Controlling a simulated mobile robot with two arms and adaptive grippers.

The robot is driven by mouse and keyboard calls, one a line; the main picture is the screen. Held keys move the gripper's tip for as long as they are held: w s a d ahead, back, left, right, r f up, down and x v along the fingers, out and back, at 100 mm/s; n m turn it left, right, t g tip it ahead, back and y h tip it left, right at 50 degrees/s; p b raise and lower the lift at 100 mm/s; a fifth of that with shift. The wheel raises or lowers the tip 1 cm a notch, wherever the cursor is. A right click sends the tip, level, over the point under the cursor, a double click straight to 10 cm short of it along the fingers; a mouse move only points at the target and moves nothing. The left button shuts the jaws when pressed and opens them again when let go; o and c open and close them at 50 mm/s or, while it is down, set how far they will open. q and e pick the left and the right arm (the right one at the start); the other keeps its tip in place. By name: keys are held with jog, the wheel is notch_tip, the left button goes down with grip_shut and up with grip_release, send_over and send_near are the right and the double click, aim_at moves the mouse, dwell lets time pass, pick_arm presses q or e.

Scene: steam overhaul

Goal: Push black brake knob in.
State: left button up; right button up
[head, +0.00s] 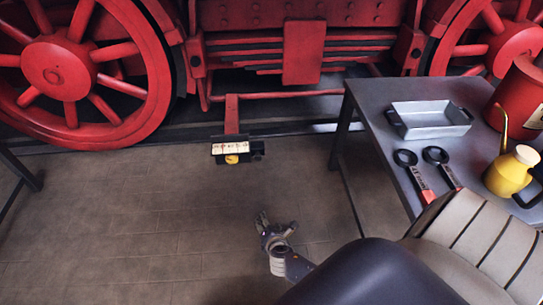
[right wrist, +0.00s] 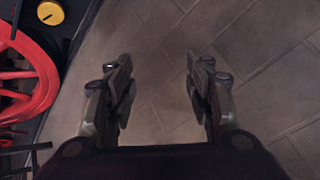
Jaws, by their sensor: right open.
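A small dark control box (head: 221,160) with a pale label strip hangs on a red bracket in front of the locomotive in the head view. My left gripper is out of view.
A grey table (head: 376,112) at the right bears a metal tray (head: 430,130), two black-ringed tools (head: 407,160), a yellow oil can (head: 508,172) and a red container (head: 520,95). Large red wheels (head: 68,70) stand behind. The brick floor (head: 130,220) around the box is clear.

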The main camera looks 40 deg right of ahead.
jog(key=shift+s+a+r+m+g+y+p, duration=0.1)
jog(key=shift+s+a+m+g+y+p, duration=0.15)
jog(key=shift+s+a+m+p, duration=0.45)
jog(key=shift+s+a+r+m+g+y+p, duration=0.1)
jog(key=shift+s+a+m+g+y+p, duration=0.2)
jog(key=shift+s+p, duration=0.7)
jog(key=shift+s+a+r+m+g+y+p, duration=0.15)
jog(key=shift+s+a+m+g+p, duration=0.1)
jog(key=shift+s+m+p, duration=0.5)
